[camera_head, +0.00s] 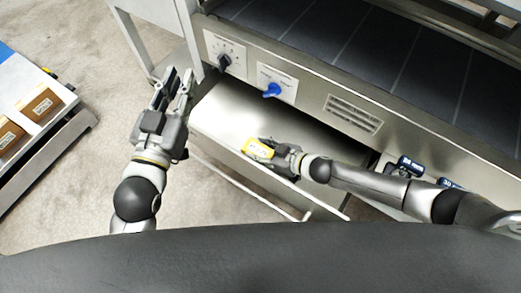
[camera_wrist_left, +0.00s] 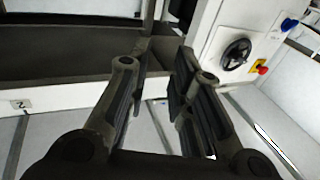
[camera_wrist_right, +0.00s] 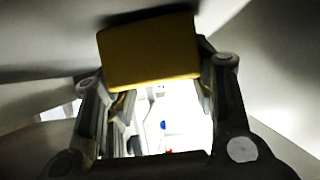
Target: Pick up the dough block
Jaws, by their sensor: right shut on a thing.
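The dough block shows as a small yellow block (camera_head: 257,149) with a label, at the drawer-like metal tray (camera_head: 232,112) under the machine. My right gripper (camera_head: 268,150) is shut on it. In the right wrist view the yellow block (camera_wrist_right: 150,55) sits between the fingertips, with a pale surface close behind it. I cannot tell whether it touches the tray. My left gripper (camera_head: 174,84) is open and empty, left of the tray and beside the machine's leg. In the left wrist view its fingers (camera_wrist_left: 160,75) stand apart with nothing between them.
The machine's front panel has a black knob (camera_head: 225,60), a blue knob (camera_head: 272,91) and a vent (camera_head: 353,114). A dark belt (camera_head: 400,65) runs above. Dark blue cylinders (camera_head: 410,165) lie at right. Brown labelled blocks (camera_head: 40,104) stand on a side table at left. Carpet (camera_head: 100,60) is clear between.

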